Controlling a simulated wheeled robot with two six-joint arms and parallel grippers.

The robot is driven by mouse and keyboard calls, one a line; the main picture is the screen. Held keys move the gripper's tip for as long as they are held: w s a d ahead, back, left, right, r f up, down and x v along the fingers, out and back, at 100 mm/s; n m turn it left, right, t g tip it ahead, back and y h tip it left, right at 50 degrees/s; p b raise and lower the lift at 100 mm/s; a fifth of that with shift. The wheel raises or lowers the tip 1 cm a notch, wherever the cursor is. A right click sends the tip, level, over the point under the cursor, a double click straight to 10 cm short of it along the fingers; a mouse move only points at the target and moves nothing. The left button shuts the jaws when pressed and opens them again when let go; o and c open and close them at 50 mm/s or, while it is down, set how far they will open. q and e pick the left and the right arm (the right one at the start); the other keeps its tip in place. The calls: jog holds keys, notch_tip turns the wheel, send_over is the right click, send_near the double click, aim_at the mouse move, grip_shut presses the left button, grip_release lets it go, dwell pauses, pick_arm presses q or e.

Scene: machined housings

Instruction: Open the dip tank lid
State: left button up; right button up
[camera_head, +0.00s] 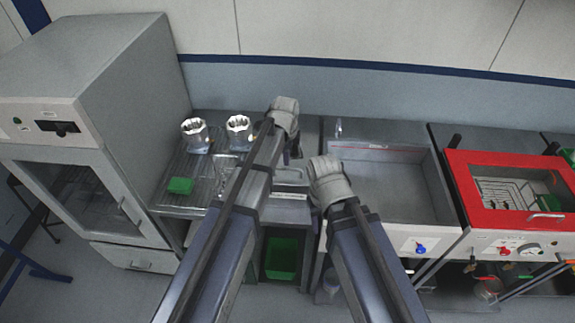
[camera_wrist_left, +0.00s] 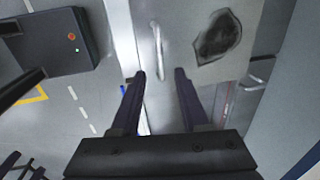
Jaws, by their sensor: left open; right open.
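In the left wrist view, a pale flat panel (camera_wrist_left: 190,70) with an upright bar handle (camera_wrist_left: 158,50) lies beyond my left gripper (camera_wrist_left: 158,75). It appears to be the dip tank lid, and it looks shut. A dark irregular patch (camera_wrist_left: 218,38) shows on it. The left fingers are open, with the handle in the gap between them; I see no contact. In the head view my left gripper (camera_head: 294,150) is above the counter between the rack and the sink, and my arm hides much of that area. My right gripper (camera_head: 327,178) is beside the sink's left edge; its fingers are hidden.
A grey oven cabinet (camera_head: 100,75) stands at the left. Two metal housings (camera_head: 195,133) (camera_head: 239,130) and a green block (camera_head: 180,186) sit on the drain rack (camera_head: 160,200). An empty sink (camera_head: 395,190) and a red-framed windowed lid (camera_head: 463,185) are at the right. A green bin (camera_head: 281,257) is below.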

aim_at(288, 169)
pick_arm(q)
jog(key=f+b, duration=0.2)
jog(key=w+f+b, duration=0.1)
jog(key=f+b, duration=0.1)
jog(key=f, duration=0.1)
jog(key=f+b, duration=0.2)
jog(key=b, duration=0.1)
jog(key=shift+w+f, duration=0.2)
jog(key=shift+w, duration=0.05)
jog(key=shift+r, duration=0.1)
jog(key=shift+c, duration=0.2)
grip_shut()
dwell(0.9)
